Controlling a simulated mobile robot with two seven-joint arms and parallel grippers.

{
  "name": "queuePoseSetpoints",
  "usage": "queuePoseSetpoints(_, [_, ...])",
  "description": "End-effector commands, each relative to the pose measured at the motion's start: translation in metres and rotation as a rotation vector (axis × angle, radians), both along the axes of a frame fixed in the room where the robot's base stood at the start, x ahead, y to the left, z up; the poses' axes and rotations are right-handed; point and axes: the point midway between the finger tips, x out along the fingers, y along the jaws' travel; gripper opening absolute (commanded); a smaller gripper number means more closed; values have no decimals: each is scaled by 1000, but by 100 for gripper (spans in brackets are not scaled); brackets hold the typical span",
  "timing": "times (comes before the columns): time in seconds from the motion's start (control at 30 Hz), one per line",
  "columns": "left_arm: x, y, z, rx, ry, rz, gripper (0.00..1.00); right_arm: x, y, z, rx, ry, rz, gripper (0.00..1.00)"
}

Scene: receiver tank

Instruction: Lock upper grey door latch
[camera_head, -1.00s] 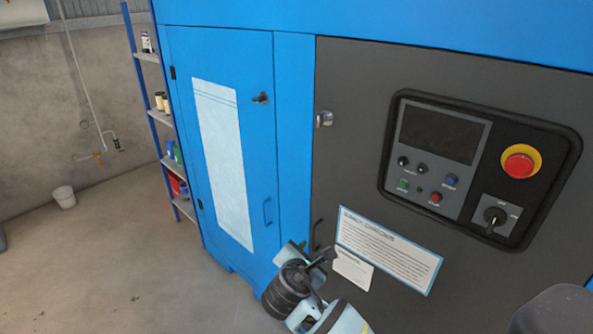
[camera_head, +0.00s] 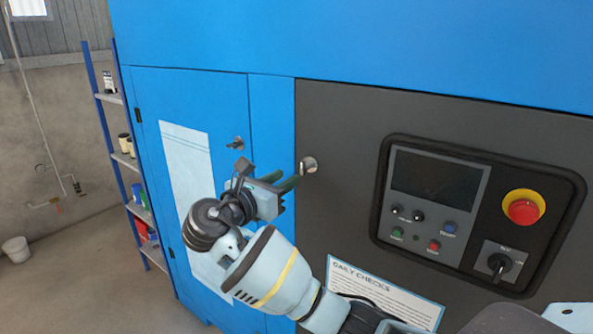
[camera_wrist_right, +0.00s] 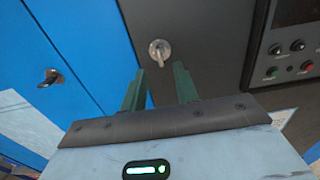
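The upper grey door latch (camera_head: 309,165) is a small silver knob near the top left of the dark grey door (camera_head: 345,220). In the right wrist view the latch (camera_wrist_right: 159,50) has a round plate and a grip bar standing about upright, beyond the fingertips. My right gripper (camera_head: 293,178) is just left of and slightly below the latch in the head view. In the wrist view its two green fingers (camera_wrist_right: 158,78) are apart, with nothing between them. Contact with the latch does not show. My left gripper is not in view.
A black latch (camera_head: 235,143) sits on the blue door (camera_head: 225,105) to the left. A control panel (camera_head: 400,235) with a red emergency button (camera_head: 523,207) is to the right. A daily-checks sign (camera_head: 385,290) is below. A shelf rack (camera_head: 120,155) stands at far left.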

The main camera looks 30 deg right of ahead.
Motion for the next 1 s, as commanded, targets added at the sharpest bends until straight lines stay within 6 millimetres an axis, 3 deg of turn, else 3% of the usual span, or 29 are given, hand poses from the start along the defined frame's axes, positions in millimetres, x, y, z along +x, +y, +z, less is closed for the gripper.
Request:
queuePoseSetpoints(0.3, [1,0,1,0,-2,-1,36,17,-43,1,0,-1,-2,30])
queuePoseSetpoints(0.77, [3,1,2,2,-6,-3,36,22,-54,0,2,-1,1,30])
queuePoseSetpoints(1.0, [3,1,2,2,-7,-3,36,22,-54,0,1,-1,1,0])
